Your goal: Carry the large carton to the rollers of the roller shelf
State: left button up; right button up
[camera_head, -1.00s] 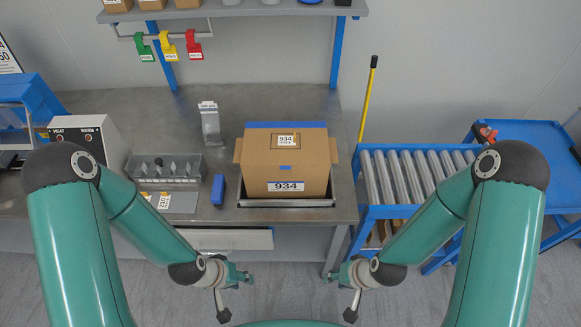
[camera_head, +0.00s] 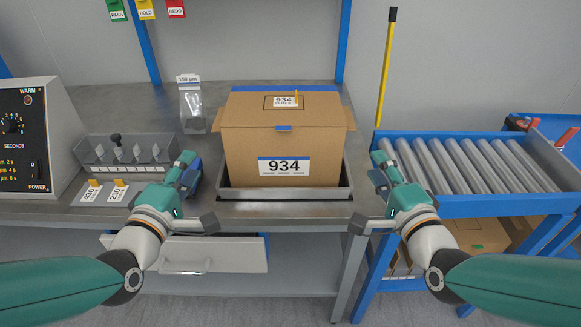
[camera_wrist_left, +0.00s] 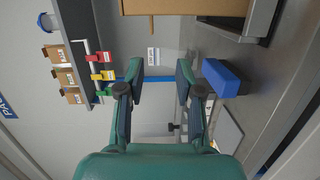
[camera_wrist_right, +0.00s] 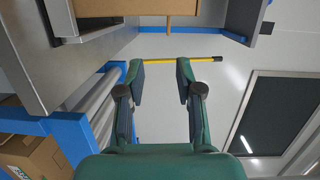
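The large brown carton (camera_head: 245,150), labelled 934, stands upright in a metal-rimmed tray (camera_head: 285,194) on the bench. Its edge shows at the top of the left wrist view (camera_wrist_left: 185,7) and the right wrist view (camera_wrist_right: 135,7). My left gripper (camera_head: 200,192) is open and empty, left of the carton and apart from it. My right gripper (camera_head: 370,192) is open and empty, right of the carton and apart from it. The roller shelf (camera_head: 480,205) stands to the right of the bench, its grey rollers (camera_head: 455,165) bare.
A blue block (camera_wrist_left: 221,77) lies on the bench near my left gripper. A slotted grey holder (camera_head: 135,155), a small bag (camera_head: 191,108) and a heater box (camera_head: 38,140) stand further left. A yellow pole (camera_head: 386,70) stands behind the roller shelf. A drawer (camera_head: 195,254) sticks out below the bench.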

aim_at(217, 117)
pick_arm(q)
jog(key=shift+s+a+r, duration=0.1)
jog(key=shift+s+r, duration=0.05)
jog(key=shift+r, duration=0.25)
pick_arm(e)
jog(key=shift+s+r, duration=0.15)
jog(key=shift+r, duration=0.25)
